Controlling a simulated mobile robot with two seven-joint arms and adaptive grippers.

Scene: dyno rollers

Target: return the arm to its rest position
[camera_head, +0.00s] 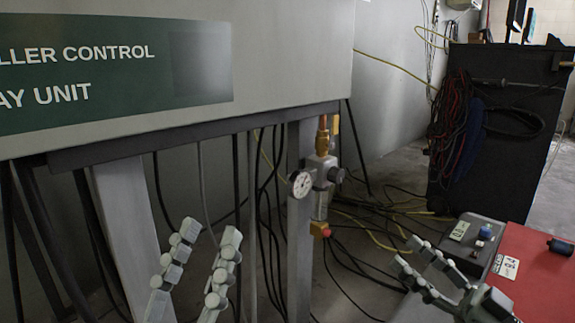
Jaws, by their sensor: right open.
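My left gripper (207,262) is at the lower left, in front of the grey control cabinet's legs. Its two grey segmented fingers point up and stand apart, with nothing between them. My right gripper (428,264) is at the lower right, beside the red surface. Its fingers point up and to the left, spread apart, with nothing between them. Both arms run out of view at the bottom edge.
The cabinet (290,50) with a green sign (120,62) fills the upper left. A valve with a gauge (301,184) hangs at its right leg. Cables cover the floor behind. A red surface (540,275) and grey box (470,240) stand right, before a black cabinet (500,150).

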